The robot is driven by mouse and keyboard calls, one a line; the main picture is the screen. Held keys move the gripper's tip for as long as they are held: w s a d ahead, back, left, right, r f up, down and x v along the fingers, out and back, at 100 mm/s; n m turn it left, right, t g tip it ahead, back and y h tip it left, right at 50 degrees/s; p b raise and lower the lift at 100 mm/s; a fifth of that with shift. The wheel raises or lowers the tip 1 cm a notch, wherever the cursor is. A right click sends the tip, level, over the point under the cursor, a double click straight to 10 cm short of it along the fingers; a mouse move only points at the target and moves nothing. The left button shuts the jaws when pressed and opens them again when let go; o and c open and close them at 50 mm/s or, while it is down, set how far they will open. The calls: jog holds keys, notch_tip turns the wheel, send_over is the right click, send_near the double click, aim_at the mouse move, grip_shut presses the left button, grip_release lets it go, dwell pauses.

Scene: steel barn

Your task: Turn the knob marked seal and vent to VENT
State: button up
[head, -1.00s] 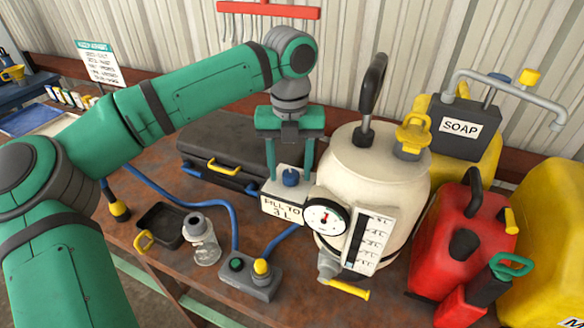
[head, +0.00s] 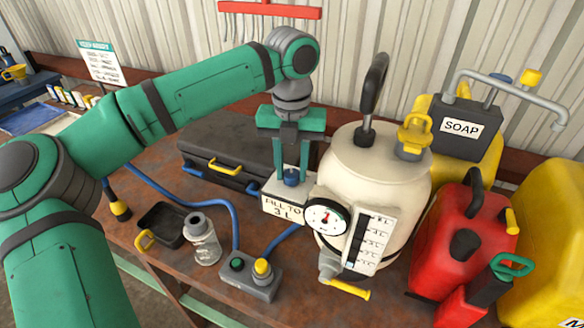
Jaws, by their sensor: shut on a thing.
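My gripper (head: 292,180) points down over a small pale box beside the cream tank (head: 375,175). Its two green fingers are shut on a small blue knob (head: 291,176) on top of this box. The fingers hide the knob's sides, and I cannot read any seal or vent marking or tell which way it points.
A round gauge (head: 325,216), a level scale and a yellow-handled tap (head: 345,288) are on the tank. A black case (head: 235,150) lies behind my gripper. A switch box (head: 250,278) stands in front. Red and yellow cans crowd the right.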

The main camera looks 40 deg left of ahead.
aim_at(291, 173)
jog(key=m, duration=1.2)
jog(key=shift+w, duration=0.1)
jog(key=shift+m, duration=0.4)
jog(key=o, duration=1.1)
jog(key=shift+c, duration=0.2)
notch_tip(291, 173, up, 11)
jog(key=shift+a+f, duration=0.1)
